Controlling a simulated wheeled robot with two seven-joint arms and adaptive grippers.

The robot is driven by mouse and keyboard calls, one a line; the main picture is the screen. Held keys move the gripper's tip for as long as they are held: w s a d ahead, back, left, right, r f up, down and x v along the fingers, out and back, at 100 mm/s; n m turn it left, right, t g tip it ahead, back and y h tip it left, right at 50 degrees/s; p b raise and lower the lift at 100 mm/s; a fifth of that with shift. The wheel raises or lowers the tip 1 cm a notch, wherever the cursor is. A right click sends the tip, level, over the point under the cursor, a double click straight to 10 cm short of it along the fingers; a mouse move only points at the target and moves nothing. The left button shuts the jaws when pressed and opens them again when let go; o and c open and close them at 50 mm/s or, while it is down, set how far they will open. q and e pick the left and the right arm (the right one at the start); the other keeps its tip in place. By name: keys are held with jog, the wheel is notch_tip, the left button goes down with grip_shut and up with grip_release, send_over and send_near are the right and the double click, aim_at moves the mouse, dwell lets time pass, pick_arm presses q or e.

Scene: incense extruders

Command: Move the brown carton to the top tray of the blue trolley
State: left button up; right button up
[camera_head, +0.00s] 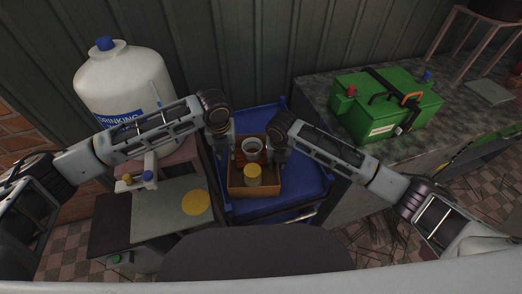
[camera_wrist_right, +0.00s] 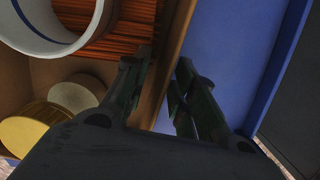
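The brown carton (camera_head: 241,190) is open-topped and upright, over the blue trolley's top tray (camera_head: 306,187). I cannot tell for sure that its base rests on the tray. It holds a white ring-shaped item, a yellow-lidded jar and orange-brown sticks. My left gripper (camera_head: 228,146) is at the carton's far left side, its fingers mostly hidden. My right gripper (camera_head: 274,156) is at the right side. In the right wrist view, its fingers (camera_wrist_right: 163,75) are apart on either side of the carton's wall (camera_wrist_right: 178,42), with a gap visible.
A large white water bottle (camera_head: 125,80) stands at left, behind a grey-green surface (camera_head: 165,212) with a yellow disc. The blue tray is bare right of the carton.

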jog(key=r, duration=0.3)
jog(key=s+r, duration=0.1)
jog(key=r, duration=0.6)
jog(key=shift+s+r, duration=0.3)
jog(key=shift+r, duration=0.05)
jog(key=shift+s+f, duration=0.1)
